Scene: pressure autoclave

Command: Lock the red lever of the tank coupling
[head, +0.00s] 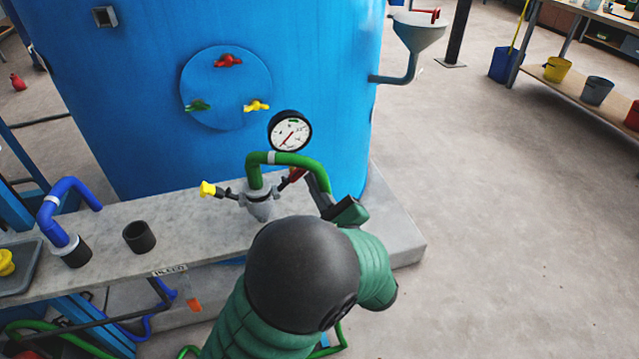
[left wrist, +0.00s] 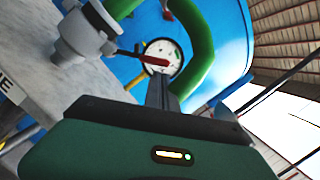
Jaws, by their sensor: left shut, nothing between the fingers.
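The tank coupling (head: 258,204) is a grey fitting at the bench edge, with a green hose (head: 297,159) arching from its top. Its red lever (head: 292,178) sticks out to the right, angled up. A yellow-ended lever (head: 208,189) sticks out on the left side. My left gripper (head: 318,189) is shut and empty, just right of the red lever's end. In the left wrist view the red lever (left wrist: 152,61) points at my shut fingers (left wrist: 162,88); I cannot tell whether they touch. My right gripper is not in view.
The blue tank (head: 130,120) stands behind, with a round plate of coloured knobs (head: 226,95). A pressure gauge (head: 290,131) stands behind the hose. On the bench are a blue pipe (head: 60,205) and a dark cup (head: 139,237).

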